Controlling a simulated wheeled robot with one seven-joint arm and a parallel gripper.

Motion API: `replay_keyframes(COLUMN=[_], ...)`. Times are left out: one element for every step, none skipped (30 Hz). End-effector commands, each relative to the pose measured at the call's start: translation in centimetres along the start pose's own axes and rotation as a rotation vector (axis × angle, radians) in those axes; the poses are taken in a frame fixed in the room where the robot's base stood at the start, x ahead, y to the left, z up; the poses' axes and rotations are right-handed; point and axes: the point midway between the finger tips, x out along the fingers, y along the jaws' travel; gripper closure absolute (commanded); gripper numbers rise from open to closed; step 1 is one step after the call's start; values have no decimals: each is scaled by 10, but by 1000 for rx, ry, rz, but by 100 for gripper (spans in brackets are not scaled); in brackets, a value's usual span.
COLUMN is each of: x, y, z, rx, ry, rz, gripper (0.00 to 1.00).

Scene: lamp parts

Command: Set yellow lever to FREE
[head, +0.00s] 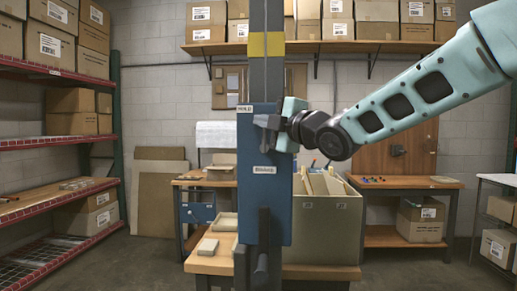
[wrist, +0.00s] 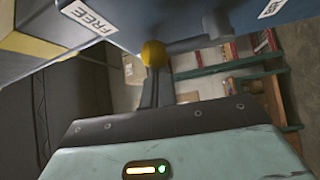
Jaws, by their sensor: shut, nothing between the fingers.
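A yellow round knob (wrist: 153,53) shows in the wrist view on the end of a grey shaft that runs right under the blue panel's edge. A white FREE label (wrist: 90,18) is to the upper left of the knob. My gripper's dark fingers (wrist: 150,92) are shut, just below the knob in that picture. I cannot tell whether they touch it. In the head view my gripper (head: 266,121) is at the upper part of the blue panel (head: 277,205), close to a label reading HOLD (head: 244,108). I cannot make out the yellow lever there.
The panel is on a grey column with a yellow band (head: 265,44). A dark handle (head: 264,225) hangs on the panel's lower part. A greenish box with flat pieces (head: 326,230) stands behind on a wooden bench. Shelves (head: 60,140) line the left side.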

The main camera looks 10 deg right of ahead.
Motion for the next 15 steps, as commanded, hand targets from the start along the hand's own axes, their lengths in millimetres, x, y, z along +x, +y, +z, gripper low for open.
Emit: replay_keyframes(x=[-4,-5,-6,-7,-8,-10,-11,-12,-13,-14,-15,-17,-18,-18,-20], y=[-11,-12,-11,-11,-11,-12,-12,-12,-12,-12,-12,-12,-12,-12,-12], z=[4,5,6,7,8,9,10,11,12,13,14,15,16,17,18], rx=[22,36,57,72,87,106,122,137,156,172,186,205,220,233,251], ry=[-1,-1,-1,-1,-1,-1,-1,-1,0,0,1,1,0,1,0], rz=[28,44,66,83,98,119,135,151,172,188,205,224,239,254,272], gripper=[100,100,100,100,100,100,100,100,100,100,100,100,100,100,100])
